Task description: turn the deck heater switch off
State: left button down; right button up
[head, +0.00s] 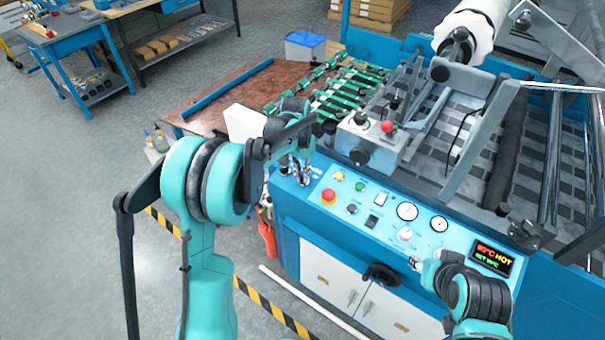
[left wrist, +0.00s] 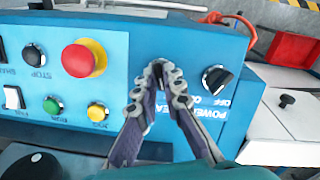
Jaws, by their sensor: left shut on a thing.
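The blue control panel (head: 385,255) is on the machine's front; no label reading deck heater is legible, so I cannot tell which control is that switch. My left gripper (head: 302,172) is at the panel's left end. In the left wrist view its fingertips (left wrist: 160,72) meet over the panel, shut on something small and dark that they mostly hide. A black rotary knob (left wrist: 216,80) with a white mark sits just right of them, beside POWER and OFF lettering. My right gripper (head: 416,263) is low at the panel's right part; its fingers are barely visible.
A red emergency button (left wrist: 85,58) and green (left wrist: 53,106) and yellow (left wrist: 97,112) buttons sit close to the left fingers. A lit display (head: 492,258) reads 95°C HOT. A grey control box (head: 370,145) stands above the panel. Open floor lies at left.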

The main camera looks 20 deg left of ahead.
pick_arm(q)
jog(key=shift+n, duration=1.1)
jog(key=c, duration=1.6)
grip_release()
jog(key=shift+c, duration=0.2)
notch_tip(320, 180, up, 12)
jog(key=a, duration=0.1)
jog(key=shift+a, duration=0.2)
jog(key=shift+s+f, duration=0.1)
